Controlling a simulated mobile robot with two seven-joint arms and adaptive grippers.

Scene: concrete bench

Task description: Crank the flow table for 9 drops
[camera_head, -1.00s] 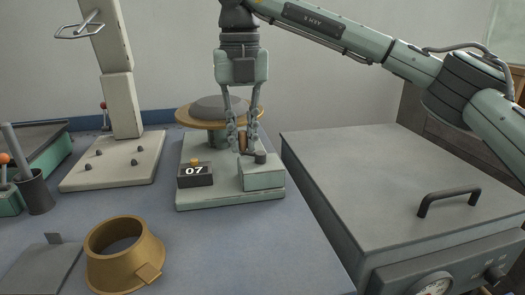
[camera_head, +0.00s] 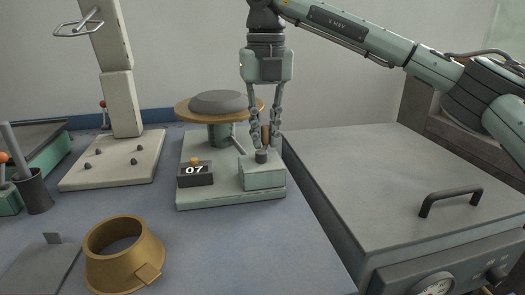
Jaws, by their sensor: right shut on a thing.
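The flow table (camera_head: 225,198) stands on the bench, with a pale green base and a round brass-rimmed top (camera_head: 187,113). A grey round cake of material (camera_head: 218,101) sits on that top. The counter (camera_head: 194,175) on the base reads 07. My right gripper (camera_head: 265,142) points down over the right side of the base. It is shut on the brown crank handle (camera_head: 266,136), behind the dark crank hub (camera_head: 261,157) on its green box. My left gripper is not in view.
A brass cone mould (camera_head: 125,259) stands at the front left, near a grey plate (camera_head: 38,270). A pale stand (camera_head: 120,105) rises at the back left. A dark cup (camera_head: 34,190) holds rods. A large grey lidded box (camera_head: 385,185) fills the right. The bench between is clear.

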